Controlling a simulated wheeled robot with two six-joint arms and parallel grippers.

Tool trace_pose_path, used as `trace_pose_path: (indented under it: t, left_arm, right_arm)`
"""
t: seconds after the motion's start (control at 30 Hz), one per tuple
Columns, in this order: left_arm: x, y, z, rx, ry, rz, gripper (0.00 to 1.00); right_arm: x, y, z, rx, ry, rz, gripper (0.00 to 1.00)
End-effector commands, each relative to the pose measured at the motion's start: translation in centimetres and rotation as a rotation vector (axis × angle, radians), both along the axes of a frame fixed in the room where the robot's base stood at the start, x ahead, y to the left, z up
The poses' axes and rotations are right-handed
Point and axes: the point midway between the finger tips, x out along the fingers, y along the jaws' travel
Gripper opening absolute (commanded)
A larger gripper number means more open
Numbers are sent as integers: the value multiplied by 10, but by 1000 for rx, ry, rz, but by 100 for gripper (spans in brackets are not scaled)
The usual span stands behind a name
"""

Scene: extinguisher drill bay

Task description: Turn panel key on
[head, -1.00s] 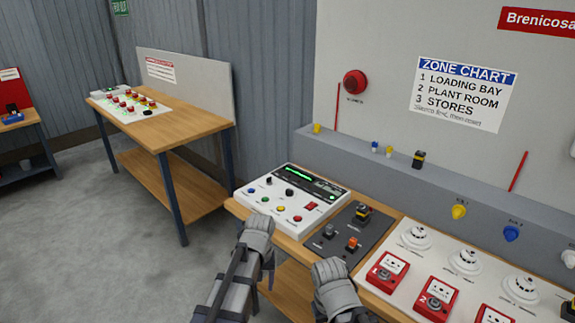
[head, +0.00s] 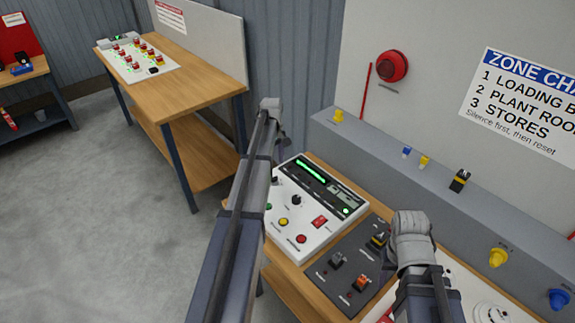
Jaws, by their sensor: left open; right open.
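The white control panel (head: 318,228) sits on the wooden bench. It has a lit green display (head: 311,171), a black knob (head: 296,200), a yellow button (head: 283,222), a red button (head: 301,239) and a red rocker switch (head: 320,221). I cannot tell which control is the key; my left arm hides part of the panel's left side. My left gripper (head: 275,118) is open and empty, above the panel's far left edge. My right gripper (head: 410,228) is open, over the right side of the dark switch plate (head: 335,283), partly covering it.
The plate carries a black switch (head: 337,259), an orange switch (head: 362,284) and a yellow-black one (head: 379,238). Behind it runs a grey ledge (head: 375,160) with small yellow and blue items. A second bench (head: 180,93) stands at left, with open floor (head: 100,220) before it.

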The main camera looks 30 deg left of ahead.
Motion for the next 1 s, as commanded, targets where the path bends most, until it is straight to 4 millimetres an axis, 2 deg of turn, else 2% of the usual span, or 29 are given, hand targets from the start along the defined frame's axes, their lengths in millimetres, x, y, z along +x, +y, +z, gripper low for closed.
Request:
trace_pose_path:
  t: [0.37, 0.8, 1.0]
  left_arm:
    - [0, 1, -10, 0, -1, 2, 68]
    - [0, 0, -63, 0, 0, 1, 68]
    - [0, 0, -78, 0, 0, 1, 68]
  right_arm:
    - [0, 0, -10, 0, 0, 0, 50]
    - [0, 0, -63, 0, 0, -1, 50]
    - [0, 0, -78, 0, 0, -1, 50]
